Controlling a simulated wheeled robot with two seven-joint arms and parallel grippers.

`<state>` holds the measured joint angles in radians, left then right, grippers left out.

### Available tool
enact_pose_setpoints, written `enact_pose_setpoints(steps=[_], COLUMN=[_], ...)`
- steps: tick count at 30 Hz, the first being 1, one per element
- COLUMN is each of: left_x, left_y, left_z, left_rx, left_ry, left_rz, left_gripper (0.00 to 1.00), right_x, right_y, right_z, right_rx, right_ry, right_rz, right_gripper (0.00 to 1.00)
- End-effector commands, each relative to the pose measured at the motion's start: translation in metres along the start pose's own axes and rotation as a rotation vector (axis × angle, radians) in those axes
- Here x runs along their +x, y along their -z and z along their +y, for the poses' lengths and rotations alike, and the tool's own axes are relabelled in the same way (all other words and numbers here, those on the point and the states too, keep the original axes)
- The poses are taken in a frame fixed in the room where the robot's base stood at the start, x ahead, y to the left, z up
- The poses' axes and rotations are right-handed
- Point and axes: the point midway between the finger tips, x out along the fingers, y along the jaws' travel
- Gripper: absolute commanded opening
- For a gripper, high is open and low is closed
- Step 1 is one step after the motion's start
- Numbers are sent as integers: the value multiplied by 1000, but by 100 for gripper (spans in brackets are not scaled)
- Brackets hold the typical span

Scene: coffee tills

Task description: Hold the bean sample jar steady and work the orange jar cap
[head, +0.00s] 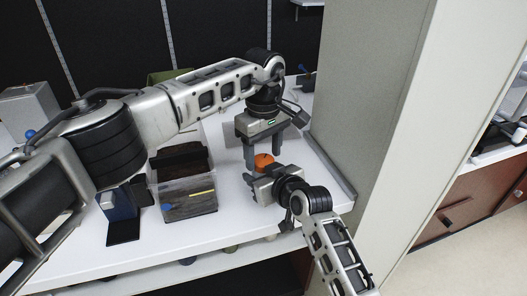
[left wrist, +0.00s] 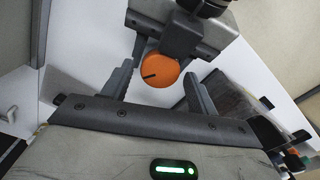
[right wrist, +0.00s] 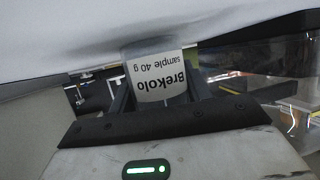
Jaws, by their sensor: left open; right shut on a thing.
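The orange jar cap (head: 264,160) sits on top of the bean sample jar, near the right end of the white counter. In the left wrist view the round cap (left wrist: 156,72) carries a dark line mark. My left gripper (head: 264,156) points down over the cap, open, with one finger on each side and gaps between. My right gripper (right wrist: 158,92) is shut on the bean sample jar (right wrist: 160,72), whose label reads "Brekolo sample 40 g" upside down in the right wrist view. The jar body is mostly hidden behind my right gripper in the head view.
A clear bin (head: 185,190) with dark contents stands left of the jar, with a dark blue box (head: 118,203) beside it. A grey wall panel (head: 365,95) closes off the right side. The counter's front edge (head: 225,241) has some bare surface.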

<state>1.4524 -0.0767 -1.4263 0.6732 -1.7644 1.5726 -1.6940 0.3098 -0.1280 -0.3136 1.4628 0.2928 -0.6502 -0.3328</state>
Motion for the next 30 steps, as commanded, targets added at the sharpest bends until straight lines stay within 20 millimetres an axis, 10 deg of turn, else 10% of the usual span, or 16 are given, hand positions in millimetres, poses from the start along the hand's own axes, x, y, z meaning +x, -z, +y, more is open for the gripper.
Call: enact_pose_setpoints(steps=[6,22,26,30], left_x=[0,6,6,6], left_y=[0,0,0,0], left_z=[0,0,0,0], left_rx=[-404,-401,-401,-400], left_ry=[1,1,1,1], left_rz=[0,0,0,0], left_gripper=[59,59,28,27], right_x=[0,0,0,0], right_y=[-1,-1,-1,-1], right_z=[0,0,0,0], right_rx=[0,0,0,0], right_ry=[0,0,-1,-1], right_rz=[-3,-3,-3,-3], right_gripper=[12,12,12,12])
